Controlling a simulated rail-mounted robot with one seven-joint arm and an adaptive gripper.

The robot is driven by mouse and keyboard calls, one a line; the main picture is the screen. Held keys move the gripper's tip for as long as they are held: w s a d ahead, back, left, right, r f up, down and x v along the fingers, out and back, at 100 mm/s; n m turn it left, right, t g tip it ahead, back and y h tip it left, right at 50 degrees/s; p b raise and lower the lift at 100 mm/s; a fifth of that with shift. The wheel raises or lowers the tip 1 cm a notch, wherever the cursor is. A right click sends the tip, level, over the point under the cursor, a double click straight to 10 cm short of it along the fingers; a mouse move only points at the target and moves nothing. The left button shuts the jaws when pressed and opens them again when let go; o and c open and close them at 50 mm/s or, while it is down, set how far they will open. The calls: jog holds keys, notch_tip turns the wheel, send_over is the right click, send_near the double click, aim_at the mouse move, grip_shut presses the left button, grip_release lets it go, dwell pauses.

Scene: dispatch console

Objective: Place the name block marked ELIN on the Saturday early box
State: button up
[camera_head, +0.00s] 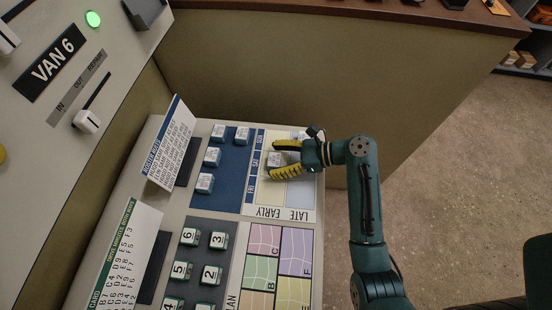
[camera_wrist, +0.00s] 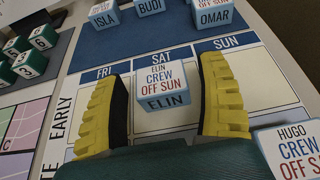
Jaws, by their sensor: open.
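The ELIN block (camera_wrist: 164,82) is a white-topped cube with a blue-grey front, reading "ELIN CREW OFF SUN". It stands upright under the SAT heading, in the early row, on the Saturday early box (camera_wrist: 150,122). My gripper (camera_wrist: 166,86) is open, with one yellow-and-black finger on each side of the block. In the head view my gripper (camera_head: 281,159) reaches onto the roster grid around the block.
The HUGO block (camera_wrist: 291,150) stands at the right, beside my right finger. ISLA (camera_wrist: 104,16), BUDI (camera_wrist: 150,6) and OMAR (camera_wrist: 213,15) stand on the blue area beyond the grid. Green numbered blocks (camera_head: 213,273) and an upright roster card (camera_head: 172,143) are nearby.

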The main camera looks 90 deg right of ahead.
jog(key=p+v, duration=0.3)
jog(key=v, duration=0.9)
jog(key=shift+d, duration=0.1)
